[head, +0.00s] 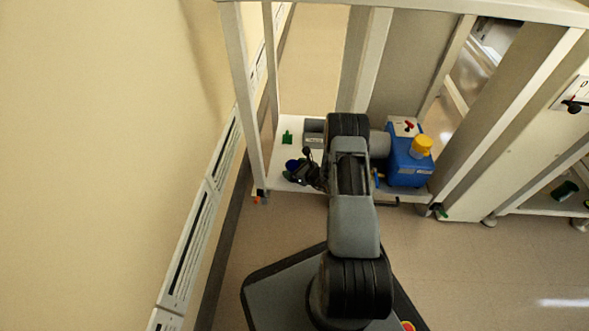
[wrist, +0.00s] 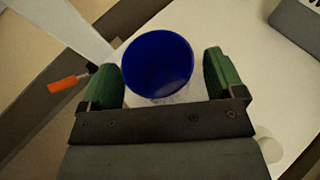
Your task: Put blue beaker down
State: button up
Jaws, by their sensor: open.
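The blue beaker (wrist: 157,65) stands on the white lower shelf (wrist: 225,25), seen from above in the wrist view. My gripper (wrist: 163,75) is open, with one green finger on each side of the beaker. A gap shows between the beaker and the right finger; the left finger is very close to its wall, and I cannot tell if it touches. The beaker's base is hidden in both views.
A blue pump (head: 408,165) with a yellow cap (head: 421,146) stands at the shelf's right. A small green object (head: 287,137) lies behind the beaker. A frame post (head: 241,90) rises at the left, near the wall. An orange-tipped part (wrist: 68,82) sticks out by the shelf edge.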

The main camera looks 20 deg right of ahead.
jog(key=shift+r, duration=0.1)
jog(key=shift+s+d+r, duration=0.1)
jog(key=shift+s+r, duration=0.1)
jog(key=p+v, duration=0.5)
jog(key=v, duration=0.6)
jog(key=s+a+r+n+g+y, duration=0.2)
jog(key=a+r+n+g, duration=0.3)
jog(key=a+r+n, duration=0.4)
jog(key=s+a+r+n+g+y, duration=0.2)
jog(key=a+r+n+g+y, duration=0.15)
jog(key=a+r+n, duration=0.55)
jog(key=s+d+r+n+g+h, duration=0.1)
jog(key=s+d+r+n+h, duration=0.1)
jog(key=s+r+n+h, duration=0.9)
jog(key=shift+s+r+n, duration=0.85)
jog(key=shift+r+n, duration=0.35)
jog(key=shift+r, duration=0.8)
jog(key=shift+g, duration=0.25)
